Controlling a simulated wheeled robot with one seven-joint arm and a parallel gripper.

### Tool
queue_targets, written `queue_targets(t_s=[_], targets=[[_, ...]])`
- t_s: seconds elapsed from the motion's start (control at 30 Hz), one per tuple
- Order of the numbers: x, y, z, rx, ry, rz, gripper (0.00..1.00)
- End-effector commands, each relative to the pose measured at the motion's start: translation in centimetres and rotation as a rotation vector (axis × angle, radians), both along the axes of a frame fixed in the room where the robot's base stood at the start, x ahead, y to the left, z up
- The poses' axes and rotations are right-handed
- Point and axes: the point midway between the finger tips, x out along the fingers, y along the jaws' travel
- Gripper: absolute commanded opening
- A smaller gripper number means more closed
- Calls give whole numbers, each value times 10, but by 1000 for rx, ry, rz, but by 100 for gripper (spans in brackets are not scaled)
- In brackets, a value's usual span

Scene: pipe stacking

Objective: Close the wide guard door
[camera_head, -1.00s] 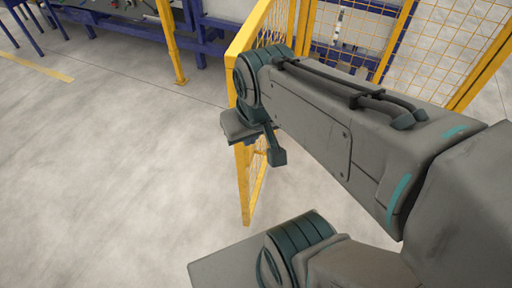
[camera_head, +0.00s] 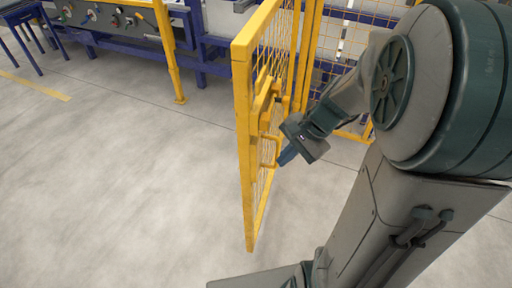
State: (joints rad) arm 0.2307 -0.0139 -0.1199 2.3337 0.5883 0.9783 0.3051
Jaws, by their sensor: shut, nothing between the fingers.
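The wide guard door (camera_head: 244,150) is a yellow frame with wire mesh. It stands open, swung out from the fence and seen nearly edge-on in the middle of the head view. A yellow handle (camera_head: 274,150) sticks out from its right face. My gripper (camera_head: 285,157) is shut and empty, on the right side of the door close to the handle. I cannot tell whether its fingers touch the handle. My arm comes in from the right and hides part of the fence behind it.
A yellow mesh fence (camera_head: 345,62) runs behind the door to the right. A blue workbench (camera_head: 135,30) with a control panel stands at the back left, and a yellow post (camera_head: 167,50) stands in front of it. The grey floor (camera_head: 120,190) left of the door is clear.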

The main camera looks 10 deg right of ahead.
Motion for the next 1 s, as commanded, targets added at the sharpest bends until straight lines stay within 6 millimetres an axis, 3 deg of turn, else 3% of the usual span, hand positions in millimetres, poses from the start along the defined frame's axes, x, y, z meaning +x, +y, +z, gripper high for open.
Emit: queue_targets(t_s=[0.03, 0.1, 0.3, 0.4, 0.67, 1.0], targets=[[10, -8, -34, 53, 49, -97, 0], [24, -18, -62, 127, 107, -235, 0], [56, -53, -135, 304, 249, -590, 0], [66, -68, -162, 365, 294, -716, 0], [76, -82, -189, 427, 339, -846, 0], [94, -43, -231, 426, 344, -843, 0]])
